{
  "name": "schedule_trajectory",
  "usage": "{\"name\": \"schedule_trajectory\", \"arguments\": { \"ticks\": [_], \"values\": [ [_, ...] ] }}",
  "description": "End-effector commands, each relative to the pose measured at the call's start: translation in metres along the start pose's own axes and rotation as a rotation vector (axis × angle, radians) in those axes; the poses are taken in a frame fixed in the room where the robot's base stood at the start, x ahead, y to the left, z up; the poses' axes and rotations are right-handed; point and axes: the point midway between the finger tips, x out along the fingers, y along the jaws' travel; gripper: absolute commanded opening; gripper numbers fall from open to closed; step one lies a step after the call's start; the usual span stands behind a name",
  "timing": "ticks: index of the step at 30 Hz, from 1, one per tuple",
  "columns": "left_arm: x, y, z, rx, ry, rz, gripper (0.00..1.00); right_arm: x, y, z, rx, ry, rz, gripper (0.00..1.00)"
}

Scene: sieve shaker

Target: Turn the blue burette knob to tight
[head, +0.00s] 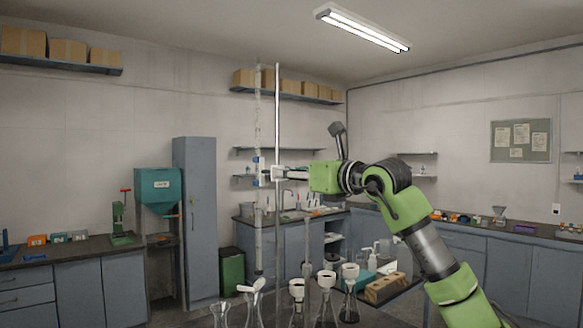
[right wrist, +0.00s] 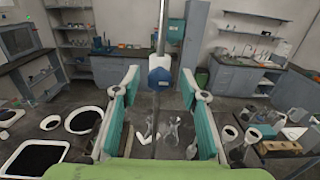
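The burette (head: 258,115) is a tall thin tube standing upright left of a metal rod (head: 277,110) in the head view. Blue parts (head: 256,183) show about midway up it, too small to tell apart. In the right wrist view a blue, roughly hexagonal knob (right wrist: 159,78) shows in front of an upright rod, below a pale collar. My right gripper (right wrist: 158,92) is open, its teal-padded fingers on either side of the knob with gaps at both sides. In the head view its fingers point left at the rod. My left gripper is not in view.
Several glass flasks with white-rimmed funnels (head: 297,287) stand below the burette. A wooden block (head: 385,290) and bottles are to their right. Counters (head: 480,240) line the walls. Black-filled sieve pans (right wrist: 83,121) show at the left in the right wrist view.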

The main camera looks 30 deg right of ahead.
Motion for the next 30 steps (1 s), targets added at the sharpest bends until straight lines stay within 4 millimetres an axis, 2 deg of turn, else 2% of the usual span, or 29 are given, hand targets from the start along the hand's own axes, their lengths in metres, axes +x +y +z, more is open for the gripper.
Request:
{"name": "schedule_trajectory", "arguments": {
  "ticks": [10, 14, 15, 23, 30],
  "values": [
    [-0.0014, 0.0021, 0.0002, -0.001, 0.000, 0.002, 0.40, 0.0042, 0.0006, -0.0007, -0.001, 0.000, 0.001, 0.40],
    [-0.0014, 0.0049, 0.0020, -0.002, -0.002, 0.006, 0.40, 0.0041, 0.0006, -0.0006, -0.001, 0.000, 0.001, 0.06],
    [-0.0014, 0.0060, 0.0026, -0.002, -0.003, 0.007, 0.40, 0.0040, 0.0007, -0.0006, -0.001, 0.000, 0.001, 0.02],
    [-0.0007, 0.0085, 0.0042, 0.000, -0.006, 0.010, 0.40, 0.0040, 0.0007, -0.0008, 0.012, 0.000, 0.001, 0.02],
    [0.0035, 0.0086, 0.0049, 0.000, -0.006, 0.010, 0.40, 0.0043, 0.0001, -0.0019, 0.106, 0.001, 0.001, 0.02]
  ]
}}
